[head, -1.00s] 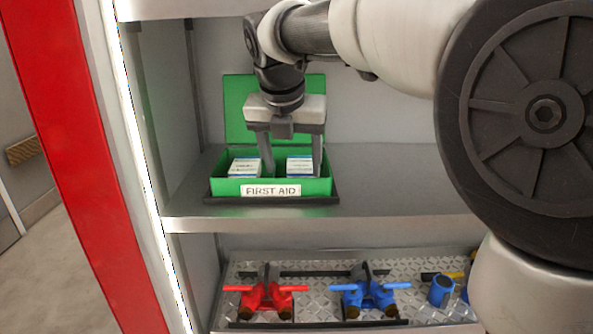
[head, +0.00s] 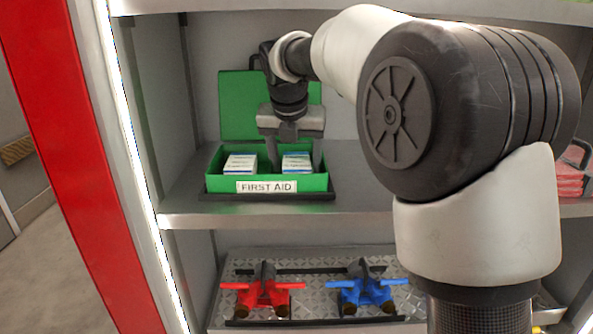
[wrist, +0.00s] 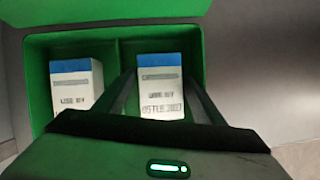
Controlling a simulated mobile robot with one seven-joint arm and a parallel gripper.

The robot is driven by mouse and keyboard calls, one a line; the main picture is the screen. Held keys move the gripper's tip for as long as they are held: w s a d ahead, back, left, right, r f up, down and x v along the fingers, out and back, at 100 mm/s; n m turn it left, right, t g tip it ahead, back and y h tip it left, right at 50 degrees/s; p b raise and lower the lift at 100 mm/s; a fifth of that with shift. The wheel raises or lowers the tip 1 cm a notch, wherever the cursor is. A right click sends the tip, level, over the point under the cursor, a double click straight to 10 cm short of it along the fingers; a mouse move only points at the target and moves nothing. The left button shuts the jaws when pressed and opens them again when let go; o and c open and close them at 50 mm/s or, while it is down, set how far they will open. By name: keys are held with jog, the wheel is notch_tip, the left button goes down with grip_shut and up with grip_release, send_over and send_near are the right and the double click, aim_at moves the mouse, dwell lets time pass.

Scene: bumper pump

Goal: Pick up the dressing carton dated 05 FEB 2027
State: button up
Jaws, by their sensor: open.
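The green first aid box (head: 215,184) stands open on the upper shelf, its lid raised at the back. It holds two white cartons with blue ends, one in each compartment. In the wrist view the right carton (wrist: 160,90) reads "USE BY" and what looks like 05 FEB 2027; it also shows in the head view (head: 297,162). The left carton (wrist: 77,82) shows "USE BY", its date hidden behind my gripper. My gripper (wrist: 160,85) is open, with its fingers on either side of the right carton. I cannot tell whether they touch it.
A divider (wrist: 119,65) separates the compartments. The shelf edge (head: 350,207) runs in front of the box. Red (head: 262,293) and blue (head: 362,293) valve fittings sit on the lower shelf. A red item (head: 570,180) lies at the far right.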

jog(key=c, duration=1)
jog(key=shift+r, duration=0.2)
